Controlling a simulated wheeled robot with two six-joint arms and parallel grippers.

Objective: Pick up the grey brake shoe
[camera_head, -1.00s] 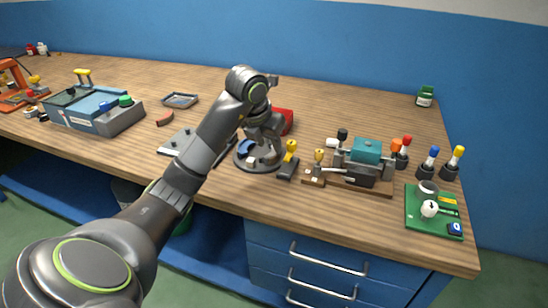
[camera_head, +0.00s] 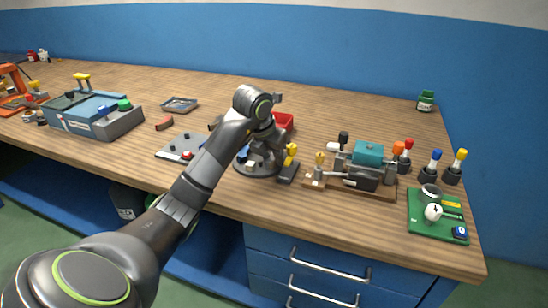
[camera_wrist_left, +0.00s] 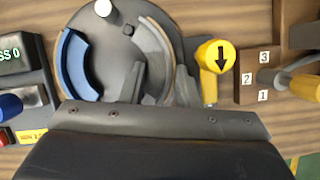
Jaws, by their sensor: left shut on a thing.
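A dark round base plate (camera_head: 250,171) stands on the bench at the middle of the head view. It also shows in the left wrist view (camera_wrist_left: 100,50), with a blue curved shoe (camera_wrist_left: 75,65) on its left side. The grey brake shoe (camera_wrist_left: 156,45) is a curved piece on the plate's right side. My left gripper (camera_head: 266,156) is over the plate and shut on the grey brake shoe. The arm hides part of the plate in the head view. My right gripper is not in view.
A yellow-topped lever (camera_wrist_left: 212,60) stands close right of the plate. Further right are a teal-topped vise device (camera_head: 368,153) and a green board (camera_head: 425,227). A red bin (camera_head: 284,121) is behind my gripper. A blue-grey tester box (camera_head: 85,112) is at left.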

